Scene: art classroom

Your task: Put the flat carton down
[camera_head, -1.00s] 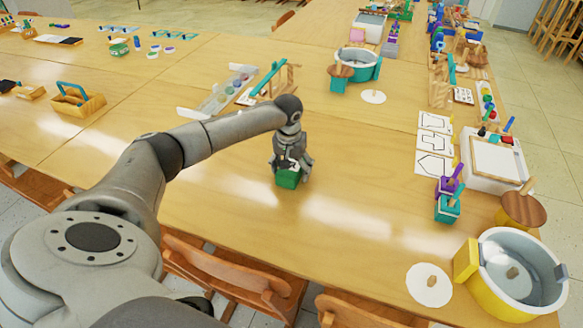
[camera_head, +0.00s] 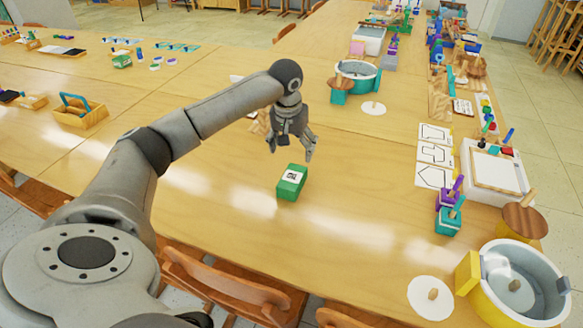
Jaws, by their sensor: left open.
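A small green carton (camera_head: 291,183) with a white printed label on top rests on the wooden table (camera_head: 230,215), in the middle of the head view. My left gripper (camera_head: 290,151) is above and just behind the carton, with its fingers spread and nothing between them. A gap shows between the fingertips and the carton. My right gripper is not in the view.
A yellow tub (camera_head: 513,285) and a white disc with a peg (camera_head: 430,297) stand at the front right. A teal tub (camera_head: 357,76) is farther back. Drawing sheets (camera_head: 434,154) lie at the right. Table around the carton is clear. Wooden chairs (camera_head: 225,283) line the front edge.

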